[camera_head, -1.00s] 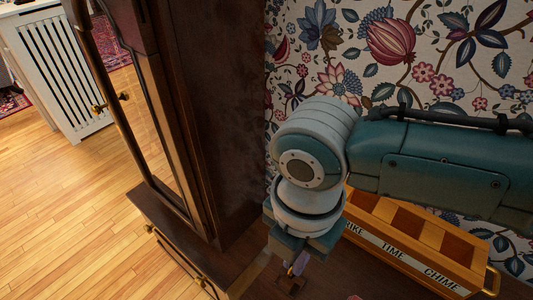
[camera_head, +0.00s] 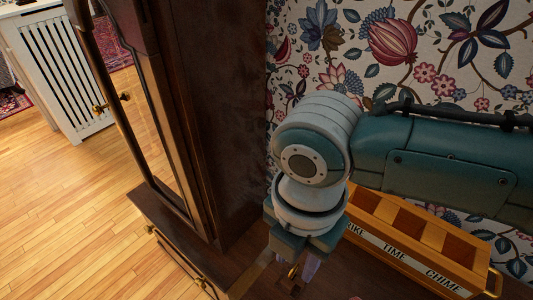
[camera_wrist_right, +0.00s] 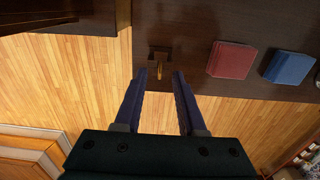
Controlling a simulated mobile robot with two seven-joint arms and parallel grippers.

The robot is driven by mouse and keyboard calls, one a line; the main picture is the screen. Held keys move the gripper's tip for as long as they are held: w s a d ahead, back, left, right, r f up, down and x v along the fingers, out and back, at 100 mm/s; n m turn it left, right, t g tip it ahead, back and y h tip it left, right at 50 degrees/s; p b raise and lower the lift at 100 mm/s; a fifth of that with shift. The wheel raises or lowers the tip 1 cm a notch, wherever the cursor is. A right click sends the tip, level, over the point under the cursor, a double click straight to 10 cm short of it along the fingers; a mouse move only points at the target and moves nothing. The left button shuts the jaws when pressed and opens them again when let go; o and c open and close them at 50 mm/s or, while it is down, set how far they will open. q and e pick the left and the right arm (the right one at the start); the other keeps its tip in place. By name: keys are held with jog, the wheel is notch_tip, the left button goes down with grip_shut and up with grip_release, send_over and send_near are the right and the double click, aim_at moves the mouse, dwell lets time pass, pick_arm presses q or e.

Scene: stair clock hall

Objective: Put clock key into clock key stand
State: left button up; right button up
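The small brass clock key (camera_wrist_right: 160,71) shows between and just beyond the fingertips of my right gripper (camera_wrist_right: 160,76) in the right wrist view. The fingers are spread, with a gap on both sides of the key. The key seems to stand in the small dark clock key stand (camera_wrist_right: 152,50) on the dark wood top, though how deep it sits is unclear. In the head view the key (camera_head: 293,271) shows beside a finger of the right gripper (camera_head: 302,268), and the stand is mostly hidden at the bottom. My left gripper is not in view.
A wooden compartment box (camera_head: 417,247) labelled TIME and CHIME stands right of the gripper by the papered wall. A tall dark clock case (camera_head: 215,120) rises at left. A red block (camera_wrist_right: 231,60) and blue block (camera_wrist_right: 289,66) lie on the dark top.

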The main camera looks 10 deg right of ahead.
aim_at(292, 270)
notch_tip(292, 270, up, 9)
jog(key=p, duration=0.1)
jog(key=shift+p, duration=0.4)
jog(key=shift+f, duration=0.1)
jog(key=s+a+r+m+t+y+p, duration=0.1)
jog(key=s+a+r+m+y+p, duration=0.25)
jog(key=s+m, duration=0.4)
jog(key=s+d+r+m+t+h+p, duration=0.1)
jog(key=s+d+r+m+h, duration=0.1)
jog(key=d+m, duration=0.5)
jog(key=s+d+r+m+t+h+p, duration=0.1)
jog(key=s+d+r+m+t, duration=0.15)
jog(key=d+m, duration=0.5)
notch_tip(292, 270, up, 38)
jog(key=a+m+p, duration=0.1)
jog(key=p, duration=3.6)
jog(key=shift+a+m+g+p, duration=0.3)
jog(key=shift+a+g+p, duration=0.05)
jog(key=shift+g+p, duration=0.1)
jog(key=shift+s, duration=0.1)
